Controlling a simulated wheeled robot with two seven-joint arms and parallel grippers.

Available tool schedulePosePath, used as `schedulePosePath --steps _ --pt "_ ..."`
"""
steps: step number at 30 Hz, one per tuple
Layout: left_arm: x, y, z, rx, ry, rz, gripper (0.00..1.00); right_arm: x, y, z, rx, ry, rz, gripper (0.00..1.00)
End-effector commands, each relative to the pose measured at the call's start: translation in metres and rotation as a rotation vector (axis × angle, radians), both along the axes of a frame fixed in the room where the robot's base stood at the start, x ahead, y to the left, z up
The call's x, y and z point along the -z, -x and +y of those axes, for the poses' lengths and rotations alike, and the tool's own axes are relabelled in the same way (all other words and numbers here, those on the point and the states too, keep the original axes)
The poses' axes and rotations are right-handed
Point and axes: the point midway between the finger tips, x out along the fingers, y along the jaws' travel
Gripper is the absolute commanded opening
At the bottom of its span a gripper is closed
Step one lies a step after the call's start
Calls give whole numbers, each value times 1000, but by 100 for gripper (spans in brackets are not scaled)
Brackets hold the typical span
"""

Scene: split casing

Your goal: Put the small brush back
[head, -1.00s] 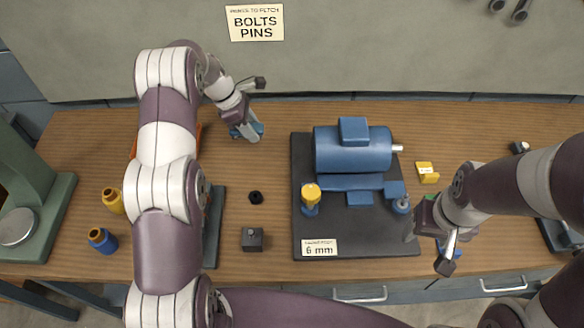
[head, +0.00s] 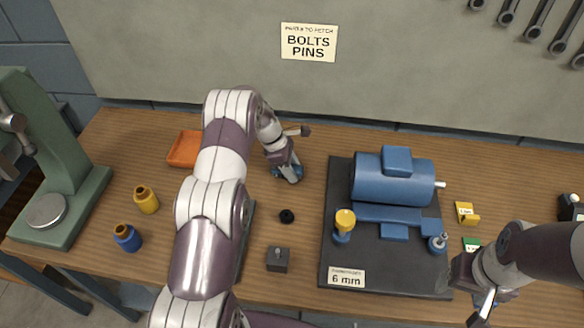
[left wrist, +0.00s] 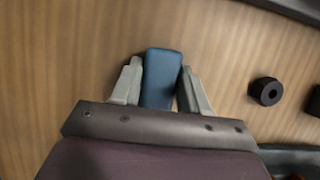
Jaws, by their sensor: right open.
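My left gripper (head: 287,174) is over the wood bench, left of the motor's black base. Its grey fingers lie along both sides of a blue block-like thing (left wrist: 160,80) in the left wrist view. It looks gripped, with its end just past the fingertips. Blue also shows around these fingertips in the head view. I cannot tell whether this is the small brush; its bristles do not show. My right gripper (head: 482,300) is open near the bench's front edge, right of the black base, partly hidden by its arm.
The blue motor (head: 392,180) stands on a black base (head: 335,250). A black ring (head: 287,216) and a dark grey block (head: 277,260) lie in front of the left gripper.

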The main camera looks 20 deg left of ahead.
Motion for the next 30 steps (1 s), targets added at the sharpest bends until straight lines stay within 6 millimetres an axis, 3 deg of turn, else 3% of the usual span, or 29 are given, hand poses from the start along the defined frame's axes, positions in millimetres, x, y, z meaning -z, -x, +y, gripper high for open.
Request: schedulePosePath --steps 2,13,17,21,24,30 --pt "0 0 0 0 0 0 67 0 0 0 0 0 0 66" --pt "-2 0 0 0 0 0 67 -2 0 0 0 0 0 66" --pt "-14 0 5 -1 -1 -3 67 3 0 0 0 0 0 66" --pt "-48 4 21 -2 -2 -4 67 13 0 0 0 0 0 66" --pt "-90 8 31 -2 0 1 67 -25 0 0 0 0 0 66" --pt "-114 11 43 -1 0 1 67 -61 0 0 0 0 -1 66"
